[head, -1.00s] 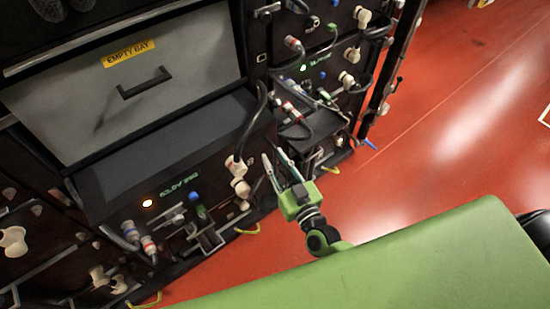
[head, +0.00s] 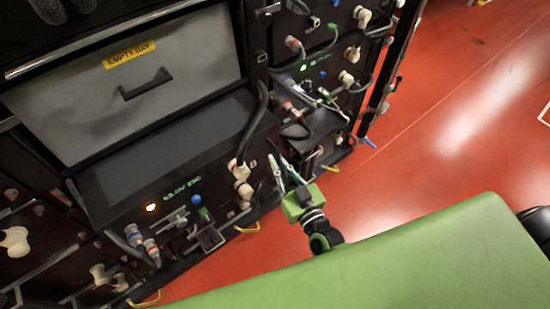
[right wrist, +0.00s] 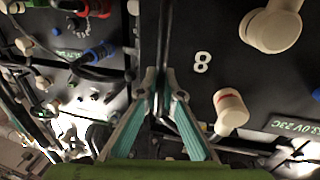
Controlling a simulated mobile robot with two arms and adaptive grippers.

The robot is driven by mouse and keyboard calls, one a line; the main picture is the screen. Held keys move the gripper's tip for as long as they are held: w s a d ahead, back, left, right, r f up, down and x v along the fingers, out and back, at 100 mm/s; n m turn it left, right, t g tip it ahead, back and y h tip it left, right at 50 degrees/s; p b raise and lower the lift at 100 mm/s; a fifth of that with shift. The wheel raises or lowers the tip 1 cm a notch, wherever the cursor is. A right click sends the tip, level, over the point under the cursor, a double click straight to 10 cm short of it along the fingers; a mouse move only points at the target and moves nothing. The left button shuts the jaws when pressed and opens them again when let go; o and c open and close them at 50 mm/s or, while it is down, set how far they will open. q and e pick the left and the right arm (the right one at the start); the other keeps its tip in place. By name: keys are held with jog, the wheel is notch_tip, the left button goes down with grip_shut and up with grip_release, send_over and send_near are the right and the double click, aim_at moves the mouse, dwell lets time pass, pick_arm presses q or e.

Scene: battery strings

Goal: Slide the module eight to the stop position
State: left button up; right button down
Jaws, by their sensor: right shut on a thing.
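Module eight (head: 165,160) is the black box below the empty bay, standing out of the rack. Its front has a green readout, an orange lamp and pale connectors. The number 8 on its face shows in the right wrist view (right wrist: 202,62). My right gripper (head: 279,163) is at the right end of that front, and it also shows in the right wrist view (right wrist: 161,100). Its fingers are shut on a part of module eight near the edge; the exact contact spot is hard to see. My left gripper is not in view.
The grey empty bay panel (head: 125,80) with its handle is above the module. A neighbouring module (head: 322,128) with several cables is to the right. A black cable (head: 257,118) runs down to the module's connector. Red floor (head: 430,150) is open at the right.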

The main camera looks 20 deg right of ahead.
jog(key=c, duration=2.2)
grip_release()
jog(key=shift+s+d+f, duration=0.1)
jog(key=shift+s+f, duration=0.15)
jog(key=s, duration=0.4)
jog(key=s+d, duration=0.1)
jog(key=s, duration=0.3)
jog(key=s+d, duration=0.1)
jog(key=s, duration=0.3)
jog(key=shift+s+r, duration=0.2)
jog(key=s+d+f+n+g, duration=0.1)
jog(key=s+f+g, duration=0.3)
jog(key=f, duration=1)
jog(key=s+d+f+g, duration=0.1)
jog(key=s+f+g, duration=0.3)
jog(key=f, duration=1)
jog(key=s+d+f+g+h, duration=0.1)
jog(key=s+f+g, duration=0.2)
jog(key=s+f, duration=0.2)
jog(key=s+d+f+g+h, duration=0.1)
jog(key=s+f+g, duration=0.2)
jog(key=s, duration=0.6)
jog(key=s+d+f+g, duration=0.2)
jog(key=s+f, duration=0.5)
jog(key=shift+f+g+h, duration=0.35)
jog(key=shift+g+h, duration=0.05)
